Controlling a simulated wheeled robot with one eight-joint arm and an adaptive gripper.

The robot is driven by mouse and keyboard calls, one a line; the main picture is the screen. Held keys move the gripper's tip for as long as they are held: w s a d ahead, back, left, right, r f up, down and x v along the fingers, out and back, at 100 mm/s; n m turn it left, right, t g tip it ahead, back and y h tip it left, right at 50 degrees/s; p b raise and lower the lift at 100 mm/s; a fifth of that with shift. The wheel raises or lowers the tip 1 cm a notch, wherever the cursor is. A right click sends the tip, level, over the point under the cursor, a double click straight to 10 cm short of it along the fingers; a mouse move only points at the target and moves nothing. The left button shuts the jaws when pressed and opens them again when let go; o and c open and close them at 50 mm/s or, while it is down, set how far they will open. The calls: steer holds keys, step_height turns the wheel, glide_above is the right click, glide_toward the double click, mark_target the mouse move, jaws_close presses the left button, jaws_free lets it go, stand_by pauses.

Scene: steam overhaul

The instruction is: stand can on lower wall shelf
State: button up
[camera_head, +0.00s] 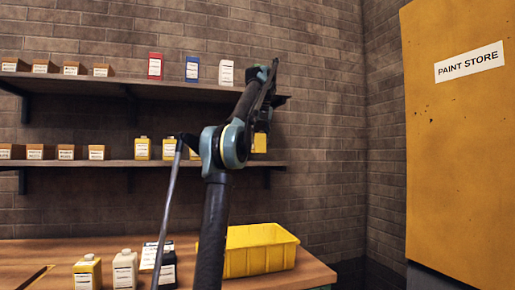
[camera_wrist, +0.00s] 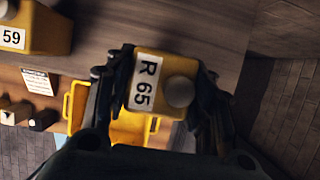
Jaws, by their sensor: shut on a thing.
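My gripper (camera_wrist: 166,88) is shut on a yellow can (camera_wrist: 174,68) with a grey cap and a label that reads R 65. In the head view the can (camera_head: 260,145) shows below my gripper (camera_head: 262,127), roughly upright, near the right end of the lower wall shelf (camera_head: 205,163). In the wrist view the brown shelf board (camera_wrist: 200,25) lies behind the can. Whether the can's base touches the shelf is hidden. Another yellow can (camera_wrist: 40,24) labelled 59 stands on the shelf to the left in the wrist view.
Yellow cans (camera_head: 142,148) and small brown boxes (camera_head: 67,152) stand along the lower shelf. The upper shelf (camera_head: 120,87) carries boxes and cans above. A yellow crate (camera_head: 262,258) and several containers stand on the bench (camera_head: 312,273). A yellow Paint Store cabinet (camera_head: 455,150) is at right.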

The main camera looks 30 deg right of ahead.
mark_target(259, 144)
steer(key=shift+w+f, duration=0.1)
steer(key=shift+w, duration=0.15)
steer(key=shift+f, duration=1.65)
steer(key=shift+s+f, duration=0.1)
steer(key=o, duration=1.3)
steer(key=shift+v, duration=2.4)
steer(key=shift+s+r, duration=0.25)
steer(key=s+a, duration=0.2)
steer(key=s, duration=0.9)
steer(key=shift+a, duration=0.35)
